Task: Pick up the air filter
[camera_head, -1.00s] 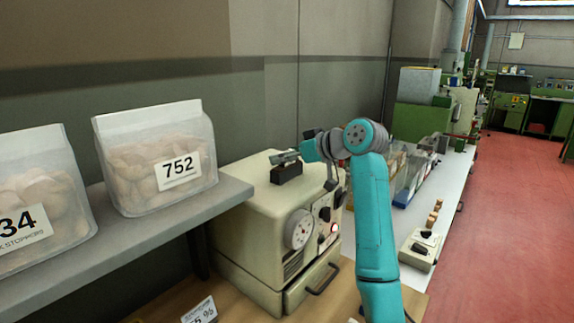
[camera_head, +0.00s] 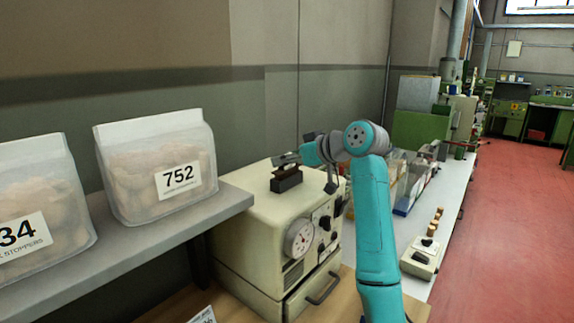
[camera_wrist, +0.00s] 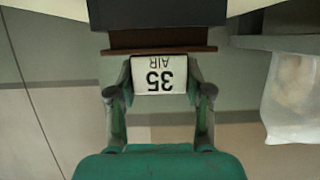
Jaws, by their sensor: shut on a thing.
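The air filter (camera_wrist: 160,74) shows a white label reading "35 AIR", upside down in the wrist view, with a thin brown edge beyond it. My gripper (camera_head: 299,158) is shut on it; in the wrist view the two fingers (camera_wrist: 160,85) hold the label from both sides. In the head view the filter (camera_head: 284,159) is a small greyish plate at the fingertips. It is just above a black block (camera_head: 286,181) on the cream machine. The block's dark face (camera_wrist: 155,13) fills the top of the wrist view.
The cream machine (camera_head: 250,225) with dial and knobs stands below my gripper. A grey shelf (camera_head: 170,242) at left bears two bags of stoppers; one bag (camera_head: 155,150) is marked 752. A long bench (camera_head: 455,185) runs along the right, beside open red floor (camera_head: 510,230).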

